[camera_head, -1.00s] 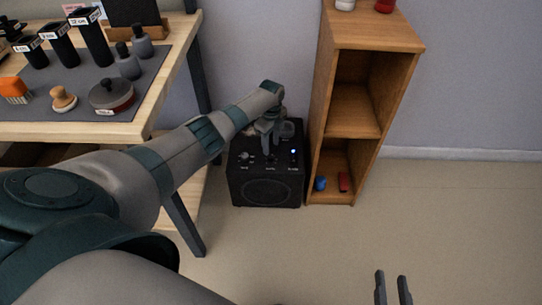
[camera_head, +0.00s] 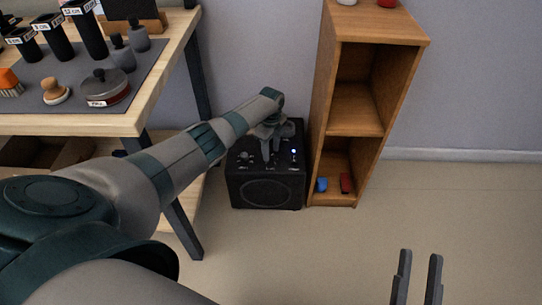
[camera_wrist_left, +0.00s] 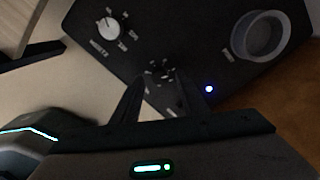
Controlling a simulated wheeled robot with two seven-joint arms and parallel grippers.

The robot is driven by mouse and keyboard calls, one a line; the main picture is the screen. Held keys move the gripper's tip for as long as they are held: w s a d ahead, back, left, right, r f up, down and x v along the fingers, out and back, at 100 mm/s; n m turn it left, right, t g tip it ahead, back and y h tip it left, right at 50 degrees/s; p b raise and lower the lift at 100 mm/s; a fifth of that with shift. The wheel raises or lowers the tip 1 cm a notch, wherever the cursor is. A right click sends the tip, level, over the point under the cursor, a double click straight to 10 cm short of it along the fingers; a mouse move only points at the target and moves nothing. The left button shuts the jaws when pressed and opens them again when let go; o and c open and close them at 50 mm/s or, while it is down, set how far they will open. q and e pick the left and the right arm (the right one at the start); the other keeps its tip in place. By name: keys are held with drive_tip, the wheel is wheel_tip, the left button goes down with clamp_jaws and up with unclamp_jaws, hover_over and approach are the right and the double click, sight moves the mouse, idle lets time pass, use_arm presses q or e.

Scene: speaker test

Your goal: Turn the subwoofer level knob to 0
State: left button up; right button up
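The subwoofer (camera_head: 267,190) is a black box on the floor between the bench and the shelf. Its top panel shows a pale knob at the left (camera_head: 245,156), seen larger in the left wrist view (camera_wrist_left: 108,28). White dial marks (camera_wrist_left: 160,70) show between my left fingertips; any knob there is dark and hard to make out. The lettering is too blurred to tell which knob is the level knob. My left gripper (camera_head: 271,155) is open and points down over the panel's middle; contact cannot be told. My right gripper (camera_head: 418,282) is open and empty over bare floor.
A wooden shelf (camera_head: 318,110) stands close on the right, with a blue item (camera_head: 322,184) and a red item (camera_head: 345,183) inside. The workbench (camera_head: 150,100) stands left. A round ring (camera_wrist_left: 260,37) and a blue light (camera_wrist_left: 209,89) are on the panel. The floor in front is clear.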

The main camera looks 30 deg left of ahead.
use_arm(q)
drive_tip(key=shift+f+b, duration=0.55)
drive_tip(key=shift+f, duration=0.5)
use_arm(e)
drive_tip(key=shift+s+d+r+t+y, duration=0.15)
drive_tip(key=shift+s+d+r+t, duration=0.1)
drive_tip(key=shift+r+t, duration=0.4)
drive_tip(key=shift+s+d+r+t+y, duration=0.1)
drive_tip(key=shift+s+d+r+t, duration=0.15)
drive_tip(key=shift+r+t, duration=0.45)
drive_tip(key=shift+s+d+r+t+y, duration=0.2)
drive_tip(key=shift+d+r+t, duration=0.15)
drive_tip(key=shift+r, duration=0.55)
use_arm(q)
clamp_jaws()
